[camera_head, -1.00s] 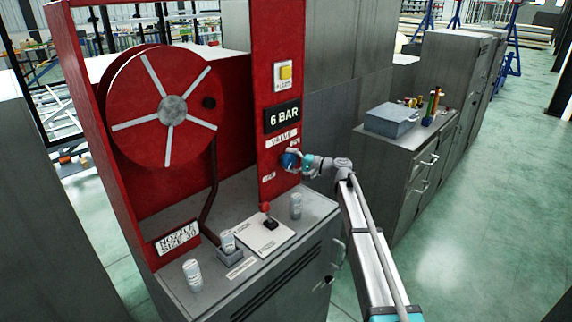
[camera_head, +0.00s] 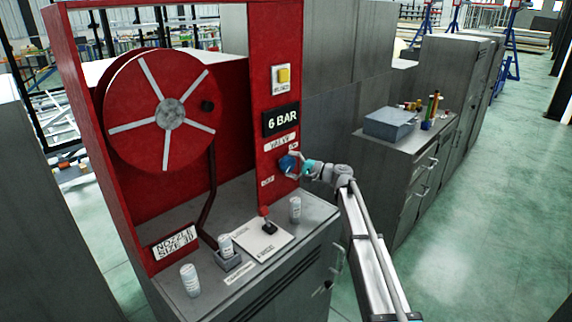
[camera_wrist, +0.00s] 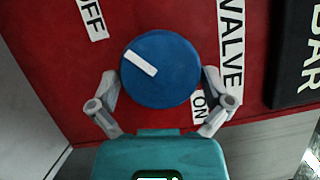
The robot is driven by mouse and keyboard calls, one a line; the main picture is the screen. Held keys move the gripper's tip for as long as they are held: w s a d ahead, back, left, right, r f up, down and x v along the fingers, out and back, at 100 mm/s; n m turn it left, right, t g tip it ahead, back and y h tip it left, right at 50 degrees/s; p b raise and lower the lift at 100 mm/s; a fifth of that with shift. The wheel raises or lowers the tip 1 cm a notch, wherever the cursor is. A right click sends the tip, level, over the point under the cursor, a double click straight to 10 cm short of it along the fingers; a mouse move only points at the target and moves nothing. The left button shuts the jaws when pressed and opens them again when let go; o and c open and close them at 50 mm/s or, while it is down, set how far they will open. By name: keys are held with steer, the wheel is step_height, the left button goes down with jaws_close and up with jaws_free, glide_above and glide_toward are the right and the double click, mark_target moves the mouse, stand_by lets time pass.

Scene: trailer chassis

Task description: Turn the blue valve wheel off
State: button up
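The blue valve wheel (camera_wrist: 165,90) is a round disc with a white bar mark (camera_wrist: 138,62) on its face. In the wrist view the mark runs from near the centre to the upper-left rim, roughly on the OFF label's side. My gripper (camera_wrist: 160,88) is open, one finger on each side of the wheel; a narrow gap shows at the left, and contact at the right is unclear. The OFF label (camera_wrist: 93,18) is upper left, the ON label (camera_wrist: 199,107) lower right. In the head view the wheel (camera_head: 287,163) is on the red panel, with my gripper (camera_head: 302,167) at its right.
The 6 BAR sign (camera_head: 282,119) and a yellow button (camera_head: 283,75) are above the wheel. A red hose reel (camera_head: 160,110) is at left. Open floor lies at right.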

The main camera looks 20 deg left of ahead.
steer(key=shift+s+a, duration=0.1)
steer(key=shift+a, duration=0.05)
steer(key=shift+d, duration=0.35)
steer(key=s+d+f+n+h, duration=0.1)
steer(key=s+d+f+h, duration=0.3)
steer(key=d, duration=0.5)
steer(key=s+d+f+h+p, duration=0.1)
steer(key=s+d+f+h, duration=0.2)
steer(key=s+d+f, duration=0.4)
steer(key=s+d+f+n+h, duration=0.1)
steer(key=s+d+f+h, duration=0.2)
steer(key=d, duration=0.7)
steer(key=s+d+f+h, duration=0.1)
steer(key=s+d+h, duration=0.3)
steer(key=s+d, duration=0.4)
steer(key=s+d+f+h+p, duration=0.1)
steer(key=s+d+h, duration=0.3)
steer(key=s+d, duration=0.5)
steer(key=d+f, duration=0.1)
steer(key=d, duration=0.5)
steer(key=shift+d+f+h, duration=0.2)
steer(key=shift+h, duration=0.2)
